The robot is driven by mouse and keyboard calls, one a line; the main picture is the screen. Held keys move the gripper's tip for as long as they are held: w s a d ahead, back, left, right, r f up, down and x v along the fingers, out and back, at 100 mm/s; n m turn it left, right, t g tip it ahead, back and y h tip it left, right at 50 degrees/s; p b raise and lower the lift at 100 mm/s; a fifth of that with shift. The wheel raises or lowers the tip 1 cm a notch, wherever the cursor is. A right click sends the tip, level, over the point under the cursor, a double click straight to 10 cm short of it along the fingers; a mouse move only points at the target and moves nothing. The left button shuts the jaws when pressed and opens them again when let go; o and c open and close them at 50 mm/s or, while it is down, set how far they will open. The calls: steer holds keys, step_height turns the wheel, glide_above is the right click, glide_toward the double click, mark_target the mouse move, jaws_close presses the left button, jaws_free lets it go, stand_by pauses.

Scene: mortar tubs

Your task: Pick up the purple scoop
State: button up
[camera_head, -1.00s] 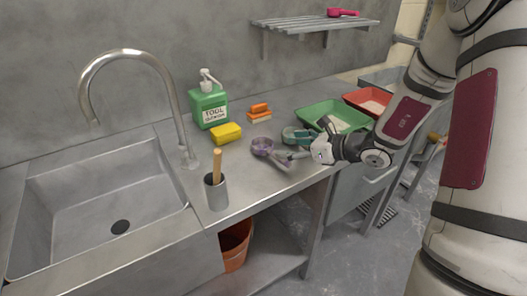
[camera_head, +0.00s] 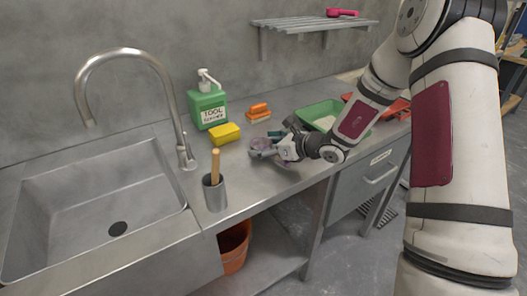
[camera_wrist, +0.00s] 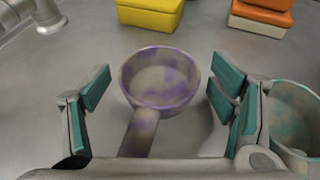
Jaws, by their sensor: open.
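The purple scoop (camera_wrist: 160,80) lies on the steel counter in the wrist view, a round cup with worn purple patches and a grey handle pointing toward me. In the head view my gripper (camera_head: 276,148) is low over the counter and partly hides the purple scoop (camera_head: 259,143). I cannot tell the gripper's exact height above the counter.
A teal scoop (camera_wrist: 296,112) lies close to the right finger. A yellow sponge (camera_head: 225,133), orange sponges (camera_head: 258,113) and a green soap bottle (camera_head: 208,105) stand behind. Green (camera_head: 318,112) and red (camera_head: 398,107) trays lie to the right. The sink (camera_head: 90,205) is left.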

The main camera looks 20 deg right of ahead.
steer(key=c, duration=1.3)
steer(key=shift+r, duration=0.2)
